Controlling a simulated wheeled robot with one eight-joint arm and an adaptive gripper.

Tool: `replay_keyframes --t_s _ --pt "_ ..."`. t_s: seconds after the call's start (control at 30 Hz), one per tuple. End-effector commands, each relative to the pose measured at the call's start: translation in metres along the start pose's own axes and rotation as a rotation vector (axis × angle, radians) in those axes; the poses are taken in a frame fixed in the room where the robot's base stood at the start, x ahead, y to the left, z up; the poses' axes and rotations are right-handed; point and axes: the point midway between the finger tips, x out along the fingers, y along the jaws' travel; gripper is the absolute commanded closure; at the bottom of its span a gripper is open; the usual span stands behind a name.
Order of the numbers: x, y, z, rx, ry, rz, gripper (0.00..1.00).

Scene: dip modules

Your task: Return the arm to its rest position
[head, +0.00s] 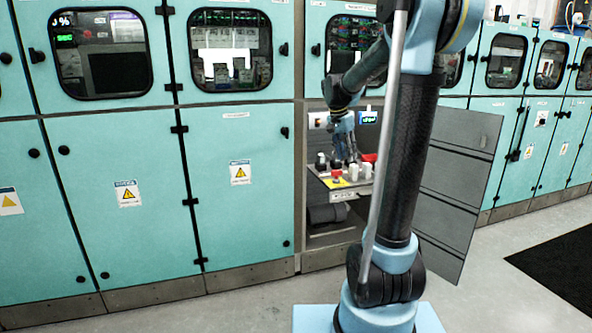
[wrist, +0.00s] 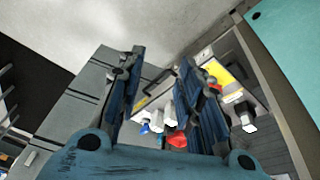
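My arm stands in the middle of the head view, with its upper links reaching toward the open cabinet bay. My gripper (head: 345,148) is in front of this bay, close above a small control panel (head: 343,184). In the wrist view its two blue fingers (wrist: 163,62) are spread apart, with no object clearly held between them. White knobs (wrist: 168,113) and a red part (wrist: 177,140) show behind and between the fingers. I cannot tell from these views whether a finger touches the panel.
A grey door (head: 458,190) stands swung open to the right of the bay, near my arm. Closed teal cabinets (head: 110,215) line the left side, and more (head: 545,150) stand at the right. A black mat (head: 560,265) lies on the floor. The grey floor in front is clear.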

Motion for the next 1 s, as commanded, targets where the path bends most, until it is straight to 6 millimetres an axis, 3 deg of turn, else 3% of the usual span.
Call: replay_keyframes --t_s 0.1,0.47,0.77,1.0 --pt "-0.001 0.031 0.023 -0.071 -0.013 -0.018 0.67" --pt "0.010 0.109 0.093 -0.289 -0.039 -0.080 0.67" --pt "0.036 0.164 0.155 -0.470 -0.047 -0.138 0.67" --pt "0.067 0.200 0.206 -0.613 -0.044 -0.185 0.67"
